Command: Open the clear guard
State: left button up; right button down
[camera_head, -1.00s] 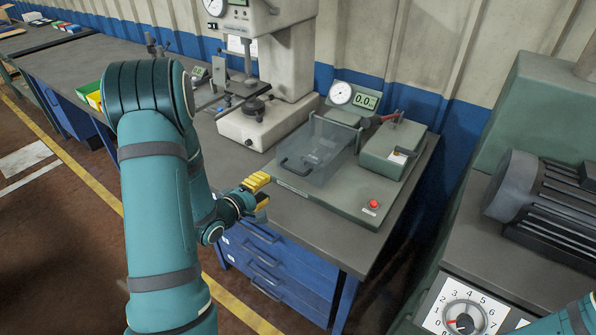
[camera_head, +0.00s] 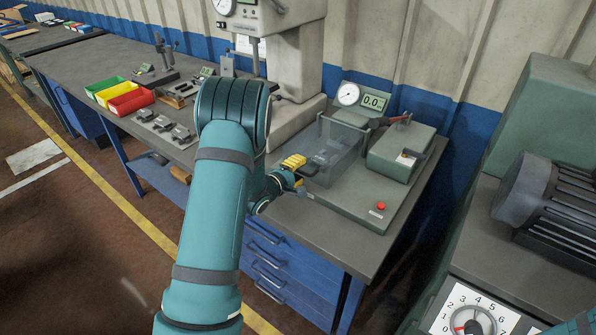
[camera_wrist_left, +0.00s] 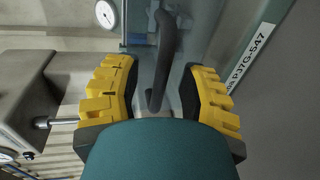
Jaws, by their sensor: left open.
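The clear guard (camera_head: 342,150) is a see-through box standing over the green-grey fixture (camera_head: 352,208) on the bench. It looks closed. Its dark bar handle (camera_head: 309,169) is on the front face. My left gripper (camera_head: 298,167) is at the handle, with its yellow-padded fingers open. In the left wrist view the handle (camera_wrist_left: 164,55) runs between and beyond the two spread fingers of the gripper (camera_wrist_left: 160,95). I cannot tell whether a finger touches it. My right gripper is out of view.
A red-tipped lever (camera_head: 388,121) and a green box (camera_head: 400,150) stand right of the guard. A dial gauge (camera_head: 348,94) and a display are behind it. A red button (camera_head: 381,206) is at the fixture's front. A tall grey press (camera_head: 297,60) stands close on the left.

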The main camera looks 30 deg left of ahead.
pick_arm(q)
grip_shut()
